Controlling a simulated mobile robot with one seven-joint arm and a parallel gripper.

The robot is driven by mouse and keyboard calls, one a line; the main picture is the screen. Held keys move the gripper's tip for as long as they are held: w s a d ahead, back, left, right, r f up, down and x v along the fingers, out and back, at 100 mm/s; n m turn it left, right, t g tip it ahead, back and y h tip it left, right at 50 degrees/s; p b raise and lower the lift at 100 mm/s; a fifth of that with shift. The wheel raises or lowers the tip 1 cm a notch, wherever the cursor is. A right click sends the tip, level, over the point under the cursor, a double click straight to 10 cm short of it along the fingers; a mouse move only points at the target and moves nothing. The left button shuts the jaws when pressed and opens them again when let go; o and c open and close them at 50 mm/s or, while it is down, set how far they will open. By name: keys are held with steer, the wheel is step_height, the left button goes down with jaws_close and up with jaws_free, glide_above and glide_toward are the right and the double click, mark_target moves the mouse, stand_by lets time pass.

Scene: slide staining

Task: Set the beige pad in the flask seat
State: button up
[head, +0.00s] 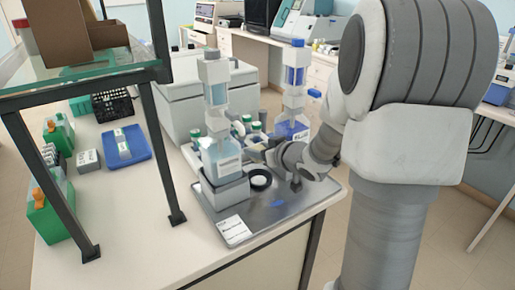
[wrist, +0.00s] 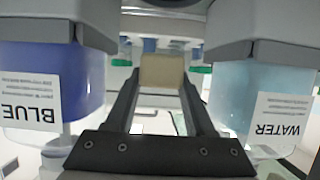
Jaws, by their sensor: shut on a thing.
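The beige pad (wrist: 162,72) is held between the two fingertips of my gripper (wrist: 161,82) in the wrist view. It hangs between the bottle labelled BLUE (wrist: 45,85) and the bottle labelled WATER (wrist: 258,95). In the head view my gripper (head: 260,150) reaches in between the two bottles, and the pad cannot be made out there. A round black ring with a white middle (head: 260,188) sits on the grey tray (head: 268,216) below my arm. I cannot tell whether this ring is the flask seat.
Several green-capped jars (head: 240,127) stand behind the bottles.

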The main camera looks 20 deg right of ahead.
mark_target(259, 180)
steer(key=shift+f+b, duration=3)
steer(key=shift+f, duration=0.1)
steer(key=shift+f, duration=0.2)
steer(key=shift+s+f+b, duration=0.1)
steer(key=shift+f+b, duration=0.2)
steer(key=shift+b, duration=0.05)
